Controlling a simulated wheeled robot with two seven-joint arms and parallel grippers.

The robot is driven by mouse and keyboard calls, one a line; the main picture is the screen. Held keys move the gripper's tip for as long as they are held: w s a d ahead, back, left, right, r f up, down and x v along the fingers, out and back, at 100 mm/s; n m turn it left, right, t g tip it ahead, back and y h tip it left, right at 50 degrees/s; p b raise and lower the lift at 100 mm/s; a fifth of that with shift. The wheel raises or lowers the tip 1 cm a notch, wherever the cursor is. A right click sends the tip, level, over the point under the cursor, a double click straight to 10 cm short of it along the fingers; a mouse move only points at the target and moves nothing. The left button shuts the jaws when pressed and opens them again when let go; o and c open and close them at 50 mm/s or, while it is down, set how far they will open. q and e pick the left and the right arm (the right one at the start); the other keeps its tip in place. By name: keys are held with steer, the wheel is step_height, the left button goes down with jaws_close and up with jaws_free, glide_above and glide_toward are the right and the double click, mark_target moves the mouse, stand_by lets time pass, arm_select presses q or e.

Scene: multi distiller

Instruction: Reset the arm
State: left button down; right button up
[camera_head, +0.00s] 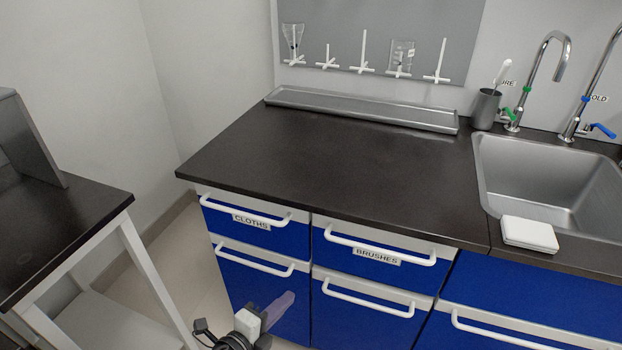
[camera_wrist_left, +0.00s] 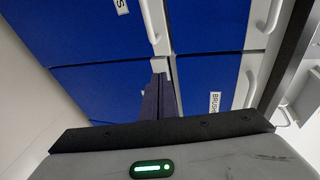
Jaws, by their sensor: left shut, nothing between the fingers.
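My left gripper (camera_head: 284,304) is low at the bottom of the head view, in front of the blue cabinet doors. In the left wrist view its fingers (camera_wrist_left: 160,96) are together with nothing between them, pointing along the seam between two cabinet columns. My right gripper is in neither view.
The dark counter (camera_head: 330,165) is mostly bare, with a long metal tray (camera_head: 360,110) at its back. A sink (camera_head: 545,180) and a white box (camera_head: 529,234) are at the right. Drawer handles (camera_head: 380,245) stick out. A side table (camera_head: 60,230) stands left.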

arm_select(q)
steer(key=s+a+f+n+g+y+p, duration=0.1)
steer(key=s+a+n+g+y, duration=0.1)
steer(key=s+n, duration=0.8)
steer(key=s+a+f+n+g+y, duration=0.1)
steer(key=s+a+n, duration=0.3)
steer(key=s+n, duration=0.7)
steer(key=shift+s+a+g+y+p, duration=0.15)
steer(key=shift+s+g+y+p, duration=0.35)
steer(key=shift+s, duration=0.5)
